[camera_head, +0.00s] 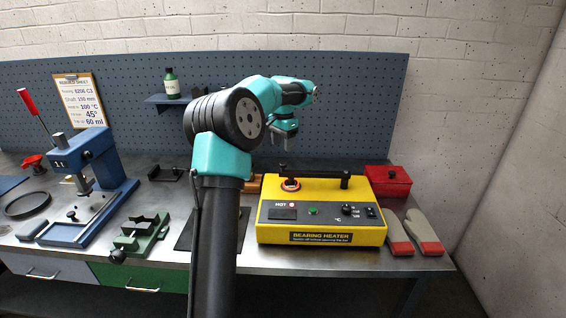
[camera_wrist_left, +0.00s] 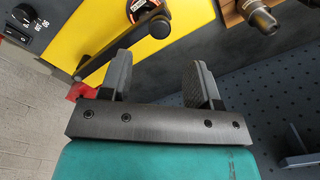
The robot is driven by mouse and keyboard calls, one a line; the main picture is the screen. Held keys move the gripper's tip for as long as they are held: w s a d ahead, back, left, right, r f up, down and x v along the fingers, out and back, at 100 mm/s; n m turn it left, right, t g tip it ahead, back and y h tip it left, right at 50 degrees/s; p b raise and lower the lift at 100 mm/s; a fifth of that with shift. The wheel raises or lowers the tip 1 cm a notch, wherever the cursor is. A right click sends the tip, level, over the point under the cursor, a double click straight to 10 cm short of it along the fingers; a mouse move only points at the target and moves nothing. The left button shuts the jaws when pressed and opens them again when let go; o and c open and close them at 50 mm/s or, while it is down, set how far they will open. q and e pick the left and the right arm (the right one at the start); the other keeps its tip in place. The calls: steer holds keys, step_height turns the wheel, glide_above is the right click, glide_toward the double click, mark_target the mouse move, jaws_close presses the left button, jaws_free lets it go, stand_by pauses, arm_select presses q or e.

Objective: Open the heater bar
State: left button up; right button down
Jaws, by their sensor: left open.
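The yellow bearing heater (camera_head: 320,222) stands on the bench right of centre. Its black heater bar (camera_head: 318,173) lies across its top, from a post on the right toward the ring on the left. In the left wrist view, the bar (camera_wrist_left: 112,50) ends in a round black knob (camera_wrist_left: 160,26). A ring with an orange-red edge (camera_head: 290,184) sits under the bar's left end. My left gripper (camera_wrist_left: 160,68) is open and empty, with its fingers pointing toward the knob end. In the head view, this gripper (camera_head: 286,146) is above and behind the heater's left end. My right gripper is not in view.
A red box (camera_head: 388,181) stands behind the heater's right end. Grey-and-red gloves (camera_head: 425,232) lie to its right. A green fixture (camera_head: 139,235) and a blue press (camera_head: 95,190) stand on the left. A pegboard (camera_head: 360,110) closes off the back.

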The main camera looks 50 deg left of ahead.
mark_target(283, 163)
arm_select(q)
step_height(283, 163, down, 8)
steer(key=shift+r, duration=0.1)
steer(key=shift+c, duration=0.5)
jaws_close()
